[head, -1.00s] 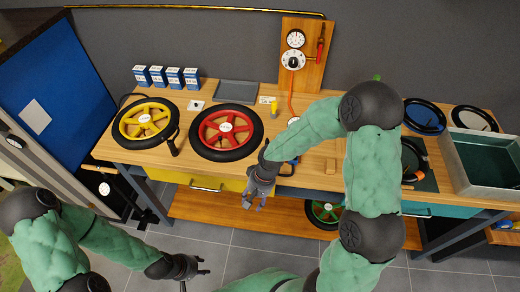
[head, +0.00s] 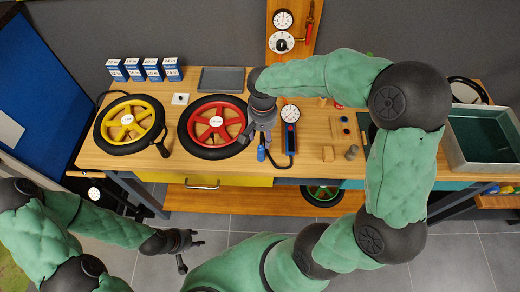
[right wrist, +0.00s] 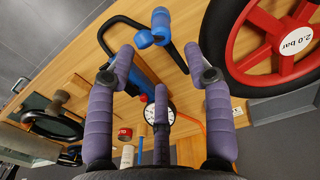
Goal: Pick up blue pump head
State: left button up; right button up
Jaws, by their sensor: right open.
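In the right wrist view the blue pump head (right wrist: 152,37) lies just beyond the fingertips, between the two outer fingers, joined to a black hose. My right gripper (head: 261,138) is open above it, hiding part of it in the head view. In the right wrist view my right gripper (right wrist: 160,68) has its purple fingers spread, with nothing held. The blue pump with a white gauge (head: 290,113) is right of the gripper. My left gripper (head: 192,252) is open and empty in front of the bench.
The red wheel (head: 216,121) is close left of my right gripper, and the yellow wheel (head: 128,121) is further left. A wooden block (head: 328,154) and a small cylinder (head: 351,152) are to the right. A metal tray (head: 482,163) stands at the right end.

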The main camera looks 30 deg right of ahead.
jog(key=shift+f, duration=0.8)
jog(key=shift+s+a+f+b, duration=0.15)
jog(key=shift+f+b, duration=0.1)
jog(key=shift+f, duration=1.1)
jog(key=shift+a+f+b, duration=0.15)
jog(key=shift+f+b, duration=0.1)
jog(key=shift+f, duration=1.05)
grip_shut()
